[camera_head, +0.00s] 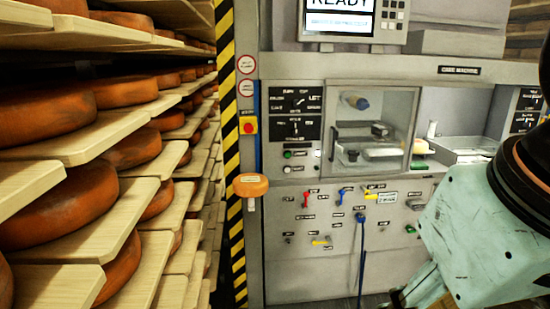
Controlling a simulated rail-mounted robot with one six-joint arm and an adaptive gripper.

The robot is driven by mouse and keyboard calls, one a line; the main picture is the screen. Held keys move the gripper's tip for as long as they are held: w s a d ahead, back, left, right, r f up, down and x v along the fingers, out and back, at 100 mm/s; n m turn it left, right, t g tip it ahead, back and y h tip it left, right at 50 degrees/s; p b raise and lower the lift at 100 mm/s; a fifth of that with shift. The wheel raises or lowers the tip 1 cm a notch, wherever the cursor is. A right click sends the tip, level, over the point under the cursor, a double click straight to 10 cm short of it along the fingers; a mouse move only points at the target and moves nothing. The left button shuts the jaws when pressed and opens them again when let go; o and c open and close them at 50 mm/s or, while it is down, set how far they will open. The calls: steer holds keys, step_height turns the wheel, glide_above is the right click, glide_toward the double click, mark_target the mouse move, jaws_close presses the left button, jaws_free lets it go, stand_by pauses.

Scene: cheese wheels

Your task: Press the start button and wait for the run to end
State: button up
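The grey cheese machine (330,270) stands in front of me, with a screen (340,12) at the top reading READY. A small green button (287,154) sits on its left panel, below two black dial plates, with a pale button (287,169) just under it. Their labels are too small to read, so I cannot confirm which is start. A red stop button on a yellow box (248,126) is at the machine's left edge. My teal arm fills the lower right, apart from these buttons in the picture. The gripper's fingers do not show.
Shelves with orange cheese wheels (125,91) fill the left side, beside a yellow-black striped post (234,160). An orange-topped fixture (250,187) sticks out by the post. Coloured valve handles (341,192) and a blue hanging cord (361,250) are on the lower front.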

jaws_close()
stand_by(0.3)
stand_by(1.2)
